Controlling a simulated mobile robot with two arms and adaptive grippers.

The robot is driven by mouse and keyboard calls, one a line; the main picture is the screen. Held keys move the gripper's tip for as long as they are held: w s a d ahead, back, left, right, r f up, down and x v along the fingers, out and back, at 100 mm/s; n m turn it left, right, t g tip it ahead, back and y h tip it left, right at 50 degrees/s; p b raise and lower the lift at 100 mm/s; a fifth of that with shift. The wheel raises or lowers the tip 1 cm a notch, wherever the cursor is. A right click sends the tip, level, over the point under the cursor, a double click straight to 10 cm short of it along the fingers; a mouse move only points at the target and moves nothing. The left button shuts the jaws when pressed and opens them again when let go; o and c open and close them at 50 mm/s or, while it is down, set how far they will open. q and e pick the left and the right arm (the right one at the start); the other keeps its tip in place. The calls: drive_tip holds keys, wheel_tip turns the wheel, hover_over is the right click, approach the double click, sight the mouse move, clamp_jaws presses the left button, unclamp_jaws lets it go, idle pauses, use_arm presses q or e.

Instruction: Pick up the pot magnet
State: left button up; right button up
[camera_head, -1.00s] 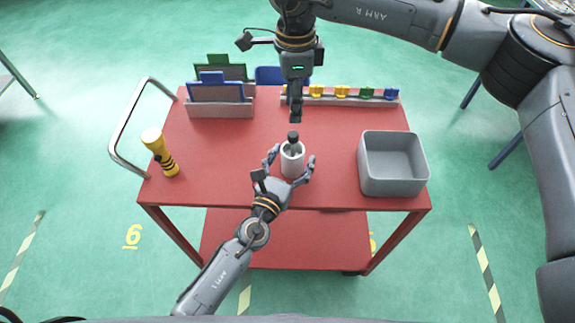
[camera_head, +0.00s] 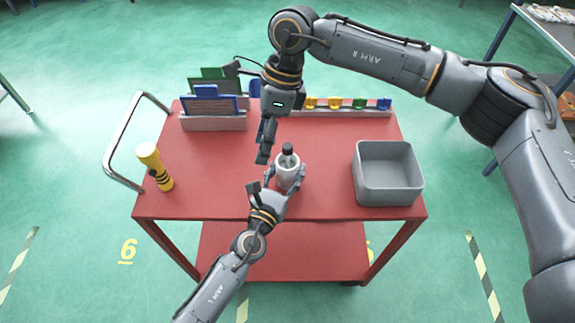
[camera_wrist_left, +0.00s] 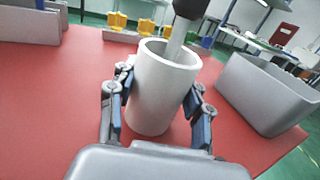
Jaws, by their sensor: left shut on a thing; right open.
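A white cylindrical cup (camera_head: 288,177) stands on the red cart top, and it also shows in the left wrist view (camera_wrist_left: 160,90). A grey-shafted piece with a black knob (camera_head: 288,149) stands in the cup; I take it for the pot magnet. In the left wrist view its shaft (camera_wrist_left: 176,40) leans against the inside, its lower end hidden. My left gripper (camera_head: 286,176) is shut on the cup, fingers on either side. My right gripper (camera_head: 264,155) is open and empty, pointing down, just left of the black knob and apart from it.
A grey bin (camera_head: 390,188) stands right on the cart (camera_head: 325,200). A rack with blue and green boards (camera_head: 213,122) and a strip with coloured clips (camera_head: 345,113) line the back. The cart top between is clear.

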drive_tip(key=s+a+m+g+y, duration=0.2)
drive_tip(key=s+a+y, duration=0.2)
drive_tip(key=s, duration=0.1)
drive_tip(key=n+t+y, duration=0.8)
drive_tip(key=n+t, duration=0.7)
drive_tip(key=n, duration=1.6)
approach(287, 145)
drive_tip(key=shift+m+h, duration=0.3)
drive_tip(key=shift+m, duration=0.1)
drive_tip(key=shift+x, duration=5)
drive_tip(key=shift+s+r, duration=0.15)
drive_tip(key=shift+s, duration=0.05)
clamp_jaws()
